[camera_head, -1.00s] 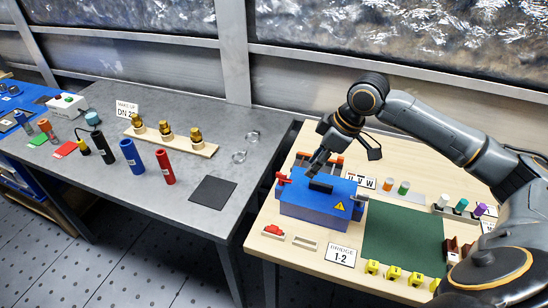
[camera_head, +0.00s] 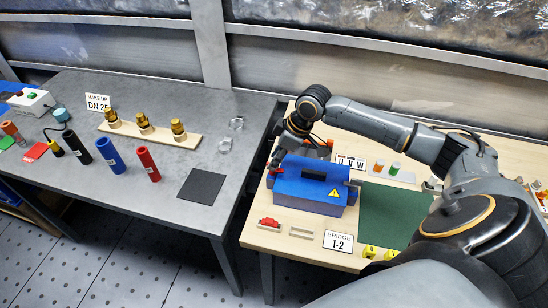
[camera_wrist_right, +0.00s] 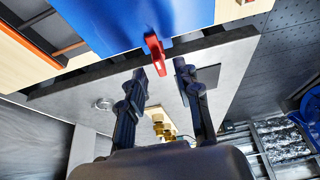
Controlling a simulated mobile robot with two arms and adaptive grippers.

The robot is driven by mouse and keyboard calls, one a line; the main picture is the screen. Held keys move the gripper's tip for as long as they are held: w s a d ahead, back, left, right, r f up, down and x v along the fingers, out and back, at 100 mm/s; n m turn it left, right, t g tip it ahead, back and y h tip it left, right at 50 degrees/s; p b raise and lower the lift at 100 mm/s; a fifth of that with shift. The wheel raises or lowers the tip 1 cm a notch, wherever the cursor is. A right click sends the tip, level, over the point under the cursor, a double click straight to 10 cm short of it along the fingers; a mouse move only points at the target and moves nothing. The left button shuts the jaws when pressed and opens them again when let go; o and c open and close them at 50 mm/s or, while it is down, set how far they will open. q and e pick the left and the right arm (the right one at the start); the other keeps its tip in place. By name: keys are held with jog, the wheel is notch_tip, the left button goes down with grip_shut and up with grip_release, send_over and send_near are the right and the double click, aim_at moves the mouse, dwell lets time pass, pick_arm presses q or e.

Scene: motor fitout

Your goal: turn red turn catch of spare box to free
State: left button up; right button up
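The spare box is a blue box (camera_head: 308,195) with a dark handle on top and a yellow warning sign, on the wooden table. Its red turn catch (camera_head: 275,171) is at the left end; the catch also shows in the right wrist view (camera_wrist_right: 154,50), sticking out from the blue box (camera_wrist_right: 110,20). My right gripper (camera_head: 274,162) is at this end, partly covering the catch. In the wrist view, the fingers of my right gripper (camera_wrist_right: 161,70) are apart, with the catch's tip between them in the picture. Contact cannot be told. My left gripper is out of view.
A grey catch (camera_head: 354,184) is on the box's right end. A red part (camera_head: 269,223) and a Bridge 1-2 sign (camera_head: 338,242) lie in front. A green mat (camera_head: 388,214) is to the right. The grey table (camera_head: 150,208) stands left, across a gap.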

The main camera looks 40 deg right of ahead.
jog(key=shift+a+f, duration=0.1)
jog(key=shift+f, duration=0.3)
jog(key=shift+w+f, duration=0.1)
jog(key=shift+f, duration=0.1)
jog(key=shift+w+a+f, duration=0.1)
jog(key=shift+f, duration=0.05)
jog(key=shift+c, duration=0.6)
grip_shut()
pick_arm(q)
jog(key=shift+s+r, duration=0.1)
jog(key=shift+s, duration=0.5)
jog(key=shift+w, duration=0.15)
